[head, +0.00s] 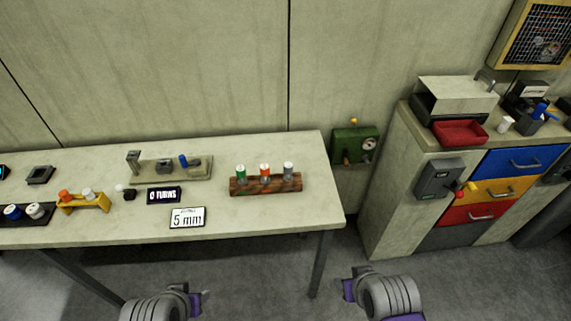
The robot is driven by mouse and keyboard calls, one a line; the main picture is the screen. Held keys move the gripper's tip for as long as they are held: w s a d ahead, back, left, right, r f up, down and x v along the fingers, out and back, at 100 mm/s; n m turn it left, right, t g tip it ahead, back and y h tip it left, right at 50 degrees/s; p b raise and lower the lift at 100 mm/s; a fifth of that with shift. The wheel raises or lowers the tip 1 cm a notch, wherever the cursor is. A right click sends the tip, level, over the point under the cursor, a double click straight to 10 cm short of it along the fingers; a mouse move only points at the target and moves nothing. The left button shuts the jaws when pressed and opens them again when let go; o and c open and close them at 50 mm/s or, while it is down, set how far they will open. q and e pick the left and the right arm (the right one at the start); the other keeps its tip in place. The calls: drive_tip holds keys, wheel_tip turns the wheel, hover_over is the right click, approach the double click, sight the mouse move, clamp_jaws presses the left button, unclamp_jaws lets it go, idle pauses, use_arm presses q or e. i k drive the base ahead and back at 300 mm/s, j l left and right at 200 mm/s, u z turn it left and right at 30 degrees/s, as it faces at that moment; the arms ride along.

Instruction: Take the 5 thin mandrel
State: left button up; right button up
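No label in the head view names a mandrel, and I cannot tell which piece is the thin one. A white sign reading "5 mm" (187,218) stands near the table's front edge. A yellow rack (98,206) at the left holds small orange-topped and white-topped pieces. A grey fixture (168,170) with a post and a blue part stands at the table's back. My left gripper (195,302) and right gripper (349,289) are low in front of the table, apart from everything on it. Only part of each purple-tipped gripper shows, so their opening is unclear.
The table (260,212) also carries a wooden block (242,189) with green, red and white spools, a dark "0 TURNS" display (164,195) and a dark tray (50,212). A drawer cabinet (400,190) stands right. The table's front right is bare.

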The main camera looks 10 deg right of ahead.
sight(240, 170)
drive_tip(key=i+j+z, duration=0.15)
drive_tip(key=z, duration=0.2)
drive_tip(key=i+j+z, duration=0.15)
drive_tip(key=z, duration=0.2)
drive_tip(key=i+j+z, duration=0.15)
drive_tip(key=z, duration=0.2)
drive_tip(key=j, duration=0.1)
